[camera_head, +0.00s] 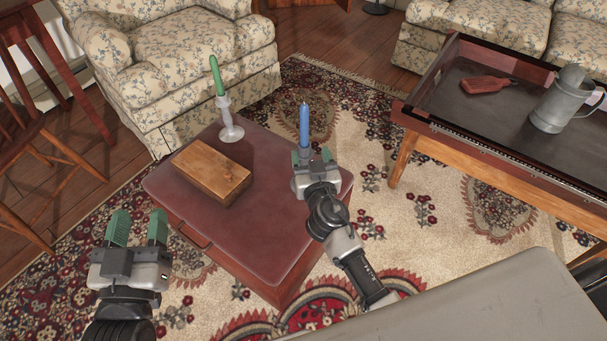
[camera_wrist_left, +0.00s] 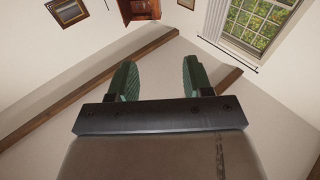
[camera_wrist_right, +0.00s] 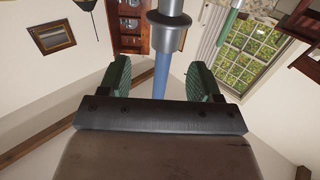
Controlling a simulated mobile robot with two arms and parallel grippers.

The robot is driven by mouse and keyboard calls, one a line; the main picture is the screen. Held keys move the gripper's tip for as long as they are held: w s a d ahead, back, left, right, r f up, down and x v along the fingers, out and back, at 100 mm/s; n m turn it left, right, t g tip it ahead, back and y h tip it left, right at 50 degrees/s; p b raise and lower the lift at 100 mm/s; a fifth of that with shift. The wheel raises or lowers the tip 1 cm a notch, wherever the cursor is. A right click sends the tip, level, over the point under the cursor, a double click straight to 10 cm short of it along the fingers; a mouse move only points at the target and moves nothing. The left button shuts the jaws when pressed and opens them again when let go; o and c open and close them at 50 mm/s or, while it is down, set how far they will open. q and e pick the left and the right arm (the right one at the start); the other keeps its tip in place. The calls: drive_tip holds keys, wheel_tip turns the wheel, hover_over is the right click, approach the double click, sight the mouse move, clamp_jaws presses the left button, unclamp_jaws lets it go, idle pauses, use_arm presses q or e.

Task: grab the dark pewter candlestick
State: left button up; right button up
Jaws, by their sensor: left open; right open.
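A darker grey candlestick with a blue candle (camera_head: 304,126) stands at the right of the red-brown trunk table (camera_head: 262,215); my right gripper (camera_head: 311,156) hides most of its holder in the head view. In the right wrist view, its grey cup and stem (camera_wrist_right: 167,33) lie beyond the fingertips and the candle passes between the open fingers; I cannot tell whether they touch it. A paler candlestick (camera_head: 230,128) with a green candle stands at the table's back. My left gripper (camera_head: 137,229) is open and empty, left of the table's front.
A wooden box (camera_head: 212,174) lies on the trunk table. A tray table (camera_head: 506,159) at the right holds a pewter tankard (camera_head: 560,101) and a red-brown object (camera_head: 487,84). A floral armchair (camera_head: 172,47) stands behind; a wooden chair (camera_head: 40,120) is at the left.

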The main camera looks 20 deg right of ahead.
sight(305, 150)
drive_tip(key=w, duration=0.2)
drive_tip(key=w+f, duration=0.1)
drive_tip(key=w, duration=0.1)
drive_tip(key=shift+w+f+b, duration=0.1)
drive_tip(key=shift+w+b, duration=0.1)
drive_tip(key=shift+b, duration=0.15)
drive_tip(key=shift+w, duration=0.5)
use_arm(q)
drive_tip(key=shift+s+d+r+t, duration=0.1)
drive_tip(key=shift+s+r+t, duration=0.1)
drive_tip(key=shift+r+t, duration=0.75)
use_arm(e)
clamp_jaws()
